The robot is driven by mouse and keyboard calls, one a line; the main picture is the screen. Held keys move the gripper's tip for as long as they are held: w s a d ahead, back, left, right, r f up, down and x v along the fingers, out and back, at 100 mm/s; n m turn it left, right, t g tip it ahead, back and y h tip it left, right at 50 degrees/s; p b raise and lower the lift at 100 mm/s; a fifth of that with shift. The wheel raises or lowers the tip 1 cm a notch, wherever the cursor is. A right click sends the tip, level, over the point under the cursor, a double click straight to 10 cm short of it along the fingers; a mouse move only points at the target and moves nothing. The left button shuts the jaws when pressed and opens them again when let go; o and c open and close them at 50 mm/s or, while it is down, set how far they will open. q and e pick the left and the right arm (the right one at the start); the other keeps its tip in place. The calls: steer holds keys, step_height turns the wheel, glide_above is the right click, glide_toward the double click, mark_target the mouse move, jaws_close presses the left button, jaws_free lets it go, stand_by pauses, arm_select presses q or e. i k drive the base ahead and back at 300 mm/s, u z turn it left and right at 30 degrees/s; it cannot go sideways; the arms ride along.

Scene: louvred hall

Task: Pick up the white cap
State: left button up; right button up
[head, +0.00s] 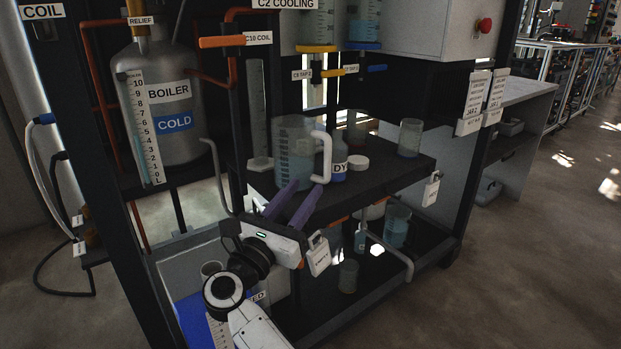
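The white cap (358,162) is a small round disc lying on the dark shelf (385,177), just right of the dye bottle (339,164). My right gripper (307,185) reaches in from below, its two purple fingers spread apart with nothing seen held between them. Its fingertips are near the shelf's front edge, below the clear jug (295,150) and its handle, to the left of the cap and apart from it. My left gripper is not in view.
The jug's white handle stands between the jug and the dye bottle. Clear beakers (410,137) stand behind and right of the cap. A white tag (431,189) hangs at the shelf's right front. The boiler (160,100) stands left. The shelf in front of the cap is bare.

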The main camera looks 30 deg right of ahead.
mark_target(356, 162)
steer(key=z, duration=1.25)
